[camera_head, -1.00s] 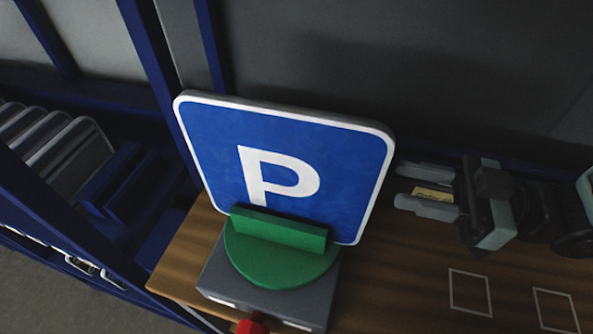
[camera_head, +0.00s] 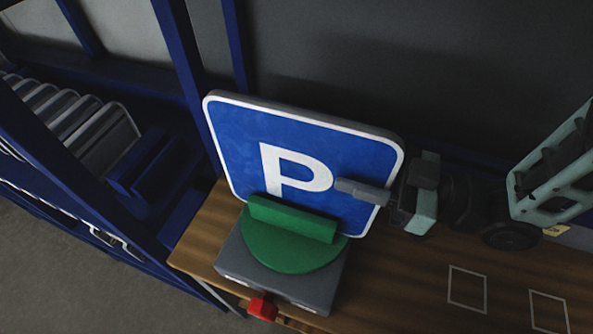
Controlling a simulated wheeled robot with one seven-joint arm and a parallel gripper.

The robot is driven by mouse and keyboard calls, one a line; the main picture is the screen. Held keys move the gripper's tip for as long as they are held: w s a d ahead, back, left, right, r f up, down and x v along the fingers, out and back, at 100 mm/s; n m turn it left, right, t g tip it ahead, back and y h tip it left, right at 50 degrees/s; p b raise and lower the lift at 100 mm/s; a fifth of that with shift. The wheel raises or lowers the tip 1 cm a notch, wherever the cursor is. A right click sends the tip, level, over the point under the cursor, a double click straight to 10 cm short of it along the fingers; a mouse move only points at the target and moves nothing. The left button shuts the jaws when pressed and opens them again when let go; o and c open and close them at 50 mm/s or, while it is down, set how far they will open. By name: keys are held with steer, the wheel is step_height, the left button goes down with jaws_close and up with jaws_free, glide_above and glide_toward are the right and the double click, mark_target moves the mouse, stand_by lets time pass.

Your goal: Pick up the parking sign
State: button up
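The parking sign (camera_head: 240,145) is a blue square plate with a white border and a white P. It stands upright, leaning slightly, in a green round holder (camera_head: 285,240) on a grey block. My gripper (camera_head: 360,189) is at the sign's right edge. One finger lies across the front of the sign, right of the P. The other finger is hidden, seemingly behind the plate. I cannot tell whether the fingers touch the plate or are clamped on it.
The grey block (camera_head: 318,286) with a red knob (camera_head: 262,306) sits on a wooden table (camera_head: 405,280). White square outlines mark the bare tabletop at right. A blue rack (camera_head: 165,215) with several plates (camera_head: 85,125) stands at left. A dark wall is behind.

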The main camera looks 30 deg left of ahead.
jaws_close()
stand_by(1.3)
